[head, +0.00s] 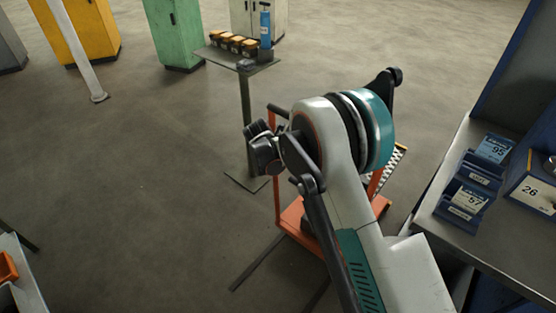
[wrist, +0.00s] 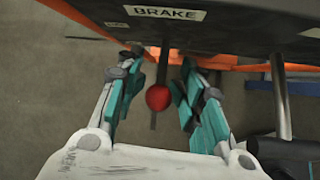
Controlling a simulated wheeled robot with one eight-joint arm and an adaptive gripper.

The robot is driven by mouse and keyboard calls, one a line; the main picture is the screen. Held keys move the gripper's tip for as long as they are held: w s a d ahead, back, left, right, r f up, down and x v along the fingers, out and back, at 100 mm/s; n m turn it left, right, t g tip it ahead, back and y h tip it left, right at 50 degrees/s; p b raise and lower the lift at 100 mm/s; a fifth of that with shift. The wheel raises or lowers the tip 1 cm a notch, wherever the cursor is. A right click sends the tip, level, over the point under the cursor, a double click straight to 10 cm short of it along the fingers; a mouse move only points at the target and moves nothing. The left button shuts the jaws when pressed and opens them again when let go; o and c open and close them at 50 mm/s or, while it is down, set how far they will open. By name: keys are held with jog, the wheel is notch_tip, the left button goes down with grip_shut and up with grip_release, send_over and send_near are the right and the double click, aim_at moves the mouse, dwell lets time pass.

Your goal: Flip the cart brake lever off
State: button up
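The brake lever is a dark rod with a red ball knob (wrist: 158,97), seen in the wrist view below a plate with the label BRAKE (wrist: 163,13). My gripper (wrist: 153,88) is open, with its teal-padded fingers on either side of the knob and visible gaps between. The cart (head: 292,216), with an orange frame, stands in the middle of the head view, mostly hidden behind my arm. The knob and lever are not visible in the head view.
A small stand (head: 240,62) with several orange-and-black items and a blue bottle (head: 265,28) is behind the cart. A workbench (head: 495,218) with blue bins is at the right. Green (head: 174,35) and yellow (head: 85,30) cabinets stand at the back.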

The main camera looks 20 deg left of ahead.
jog(key=v, duration=1.2)
dwell(0.5)
